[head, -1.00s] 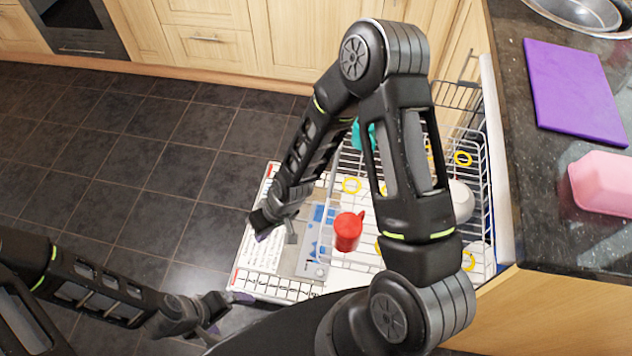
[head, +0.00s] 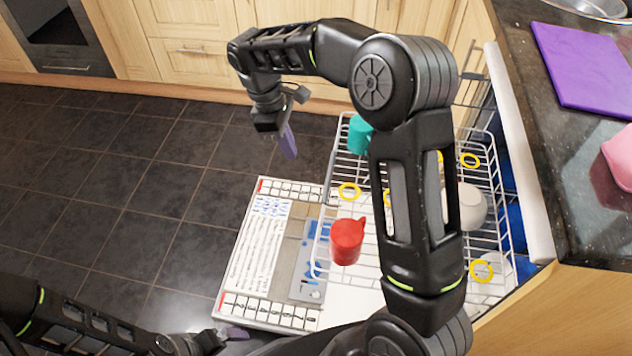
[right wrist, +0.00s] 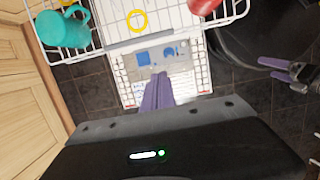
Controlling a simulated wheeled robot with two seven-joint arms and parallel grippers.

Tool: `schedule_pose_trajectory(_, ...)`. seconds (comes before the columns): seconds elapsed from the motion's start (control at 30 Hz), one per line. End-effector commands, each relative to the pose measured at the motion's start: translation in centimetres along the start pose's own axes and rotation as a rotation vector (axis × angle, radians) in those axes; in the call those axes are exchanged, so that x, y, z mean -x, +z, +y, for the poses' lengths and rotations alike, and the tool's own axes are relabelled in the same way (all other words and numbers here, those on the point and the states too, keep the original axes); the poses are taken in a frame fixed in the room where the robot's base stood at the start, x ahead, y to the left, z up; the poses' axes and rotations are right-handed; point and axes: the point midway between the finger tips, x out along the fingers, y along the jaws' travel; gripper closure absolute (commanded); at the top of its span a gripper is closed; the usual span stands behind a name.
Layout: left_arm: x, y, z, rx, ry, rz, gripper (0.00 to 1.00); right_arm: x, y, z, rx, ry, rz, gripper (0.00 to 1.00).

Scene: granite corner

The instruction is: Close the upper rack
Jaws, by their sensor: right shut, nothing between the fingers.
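The upper rack (head: 318,232), white wire, is pulled out to the left from under the counter, above the open dishwasher door (head: 245,265). It holds a red mug (head: 346,242), a teal mug (head: 358,134) and a white rounded dish (head: 468,208). My right gripper (head: 288,145) is shut and empty, left of the rack's far front corner and apart from it, purple fingers down. In the right wrist view its fingers (right wrist: 157,92) are together, with the rack's front edge beyond. My left gripper (head: 235,333) is open and empty near the door's near corner. My right arm hides part of the rack.
The granite counter (head: 575,165) stands at the right, with a purple board (head: 585,68) and a pink container (head: 620,165). Wooden cabinets (head: 190,70) line the back. The dark tiled floor (head: 120,190) at the left is clear. Yellow rings (head: 349,192) show on the rack.

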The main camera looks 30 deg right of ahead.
Motion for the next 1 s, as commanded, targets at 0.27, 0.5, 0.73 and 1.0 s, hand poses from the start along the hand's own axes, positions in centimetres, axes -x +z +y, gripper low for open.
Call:
schedule_pose_trajectory(0.27,0.0,0.0,0.0,0.000,0.000,0.000,0.00,-0.2,0.0,-0.1,-0.001,-0.002,0.000,1.00)
schedule_pose_trajectory(0.5,-0.5,0.0,-0.2,0.000,0.000,0.000,0.00,-2.3,-0.1,-0.1,-0.002,-0.004,-0.001,1.00)
schedule_pose_trajectory(0.73,-1.2,0.0,-0.5,0.001,0.000,0.000,0.00,-6.5,0.0,-0.1,-0.001,-0.004,-0.002,1.00)
schedule_pose_trajectory(1.0,-1.9,0.0,-0.8,0.002,0.000,0.000,0.00,-10.8,1.1,-0.1,-0.005,-0.002,0.002,1.00)
